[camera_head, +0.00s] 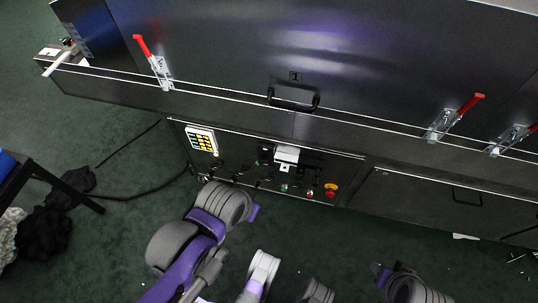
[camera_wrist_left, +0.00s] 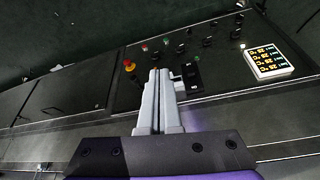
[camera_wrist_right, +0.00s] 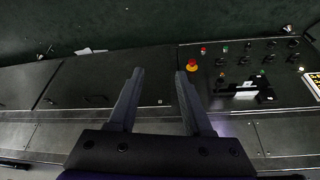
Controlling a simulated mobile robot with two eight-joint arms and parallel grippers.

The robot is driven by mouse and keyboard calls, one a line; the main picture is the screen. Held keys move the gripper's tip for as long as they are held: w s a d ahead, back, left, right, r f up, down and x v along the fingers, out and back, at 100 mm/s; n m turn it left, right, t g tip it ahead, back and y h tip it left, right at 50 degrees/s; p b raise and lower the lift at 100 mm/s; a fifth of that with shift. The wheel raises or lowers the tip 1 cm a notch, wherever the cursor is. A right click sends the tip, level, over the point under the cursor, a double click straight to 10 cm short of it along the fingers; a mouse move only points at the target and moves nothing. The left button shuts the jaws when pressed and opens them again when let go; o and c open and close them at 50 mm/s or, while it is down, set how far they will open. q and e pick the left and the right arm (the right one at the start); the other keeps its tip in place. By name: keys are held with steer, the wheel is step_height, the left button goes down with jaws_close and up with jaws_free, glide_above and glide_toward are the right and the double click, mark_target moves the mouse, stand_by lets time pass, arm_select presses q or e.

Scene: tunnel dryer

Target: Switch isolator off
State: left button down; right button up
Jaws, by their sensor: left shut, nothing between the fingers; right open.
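The dark control panel (camera_head: 245,177) on the machine's front carries several small knobs and buttons. A white fitting (camera_head: 287,154) with black parts stands out from it; it also shows in the right wrist view (camera_wrist_right: 245,91). A red-and-yellow control (camera_head: 331,188) sits at the panel's right end. I cannot tell from markings which is the isolator, or its position. My left gripper (camera_wrist_left: 157,72) is shut and empty, its tips overlapping the panel beside the white fitting in the left wrist view; contact is unclear. My right gripper (camera_wrist_right: 160,72) is open and empty, facing the cabinet beside the panel.
A lit temperature display (camera_head: 201,140) is at the panel's left end. A black handle (camera_head: 293,99) and red-handled clamps (camera_head: 155,63) are above. A cable (camera_head: 140,196) crosses the green floor. A table (camera_head: 60,184) stands left.

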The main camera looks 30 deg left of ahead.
arm_select(q)
steer(key=shift+a, duration=0.1)
arm_select(e)
steer(key=shift+a, duration=0.1)
steer(key=o, duration=0.3)
arm_select(q)
steer(key=w+a+f+n, duration=0.1)
steer(key=w+a+f, duration=0.1)
steer(key=w, duration=0.5)
steer(key=w+a+f+n+g, duration=0.1)
steer(key=w+a+f, duration=0.2)
steer(key=w, duration=0.4)
steer(key=w+a+f, duration=0.2)
steer(key=w+a, duration=0.2)
steer(key=w, duration=0.3)
steer(key=shift+a+f+n+g+y+b, duration=0.15)
steer(key=shift+f+n+g+y+b, duration=0.15)
steer(key=shift+n+y+b, duration=0.1)
arm_select(e)
steer(key=shift+o, duration=0.2)
steer(key=shift+f, duration=0.35)
